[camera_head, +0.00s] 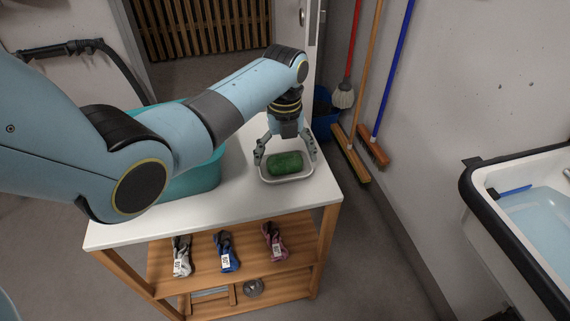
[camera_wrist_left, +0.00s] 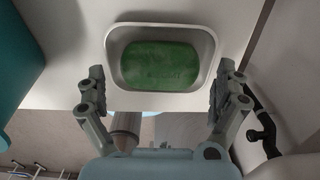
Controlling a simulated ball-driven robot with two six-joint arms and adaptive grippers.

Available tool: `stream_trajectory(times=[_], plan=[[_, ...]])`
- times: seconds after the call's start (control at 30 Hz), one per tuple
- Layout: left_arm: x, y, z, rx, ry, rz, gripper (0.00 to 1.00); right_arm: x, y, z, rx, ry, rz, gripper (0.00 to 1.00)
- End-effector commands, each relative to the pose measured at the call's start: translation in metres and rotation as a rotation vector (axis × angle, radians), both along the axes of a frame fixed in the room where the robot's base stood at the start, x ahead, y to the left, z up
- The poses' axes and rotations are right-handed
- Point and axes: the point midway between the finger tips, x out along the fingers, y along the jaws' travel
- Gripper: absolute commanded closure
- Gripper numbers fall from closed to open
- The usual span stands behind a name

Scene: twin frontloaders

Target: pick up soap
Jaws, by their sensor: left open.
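A green bar of soap (camera_head: 286,163) lies in a small white dish (camera_head: 290,180) near the right end of the white tabletop. My left gripper (camera_head: 286,153) hangs above the dish, pointing down, with its fingers open to either side of the soap. In the left wrist view the soap (camera_wrist_left: 158,66) sits whole in the dish (camera_wrist_left: 112,40), forward of the open fingers (camera_wrist_left: 160,90). The fingers look apart from the soap, with nothing between them. My right gripper is not in view.
A teal basin (camera_head: 200,178) stands on the table (camera_head: 230,208) left of the dish, partly behind my left arm. Several socks lie on the shelf below. Brooms (camera_head: 350,150) lean at the wall; a water-filled sink (camera_head: 530,205) is at the right.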

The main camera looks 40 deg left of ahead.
Motion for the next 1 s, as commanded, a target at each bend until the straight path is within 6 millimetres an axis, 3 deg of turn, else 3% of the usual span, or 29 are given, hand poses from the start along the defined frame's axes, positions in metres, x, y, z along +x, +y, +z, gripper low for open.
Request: stream_trajectory(times=[0.13,0.33,0.5,0.77,1.0], plan=[[0.000,0.000,-0.012,0.000,0.000,0.000,0.00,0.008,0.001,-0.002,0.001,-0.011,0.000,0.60],[0.000,0.000,-0.012,0.000,-0.001,0.000,0.00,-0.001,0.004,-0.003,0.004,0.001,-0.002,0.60],[0.000,0.000,-0.012,0.001,-0.001,0.000,0.21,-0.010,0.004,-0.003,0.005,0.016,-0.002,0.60],[0.000,0.000,-0.011,0.001,-0.001,0.000,0.55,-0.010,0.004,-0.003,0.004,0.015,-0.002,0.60],[0.000,0.000,-0.011,0.000,-0.001,0.000,0.57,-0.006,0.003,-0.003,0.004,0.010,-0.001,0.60]])
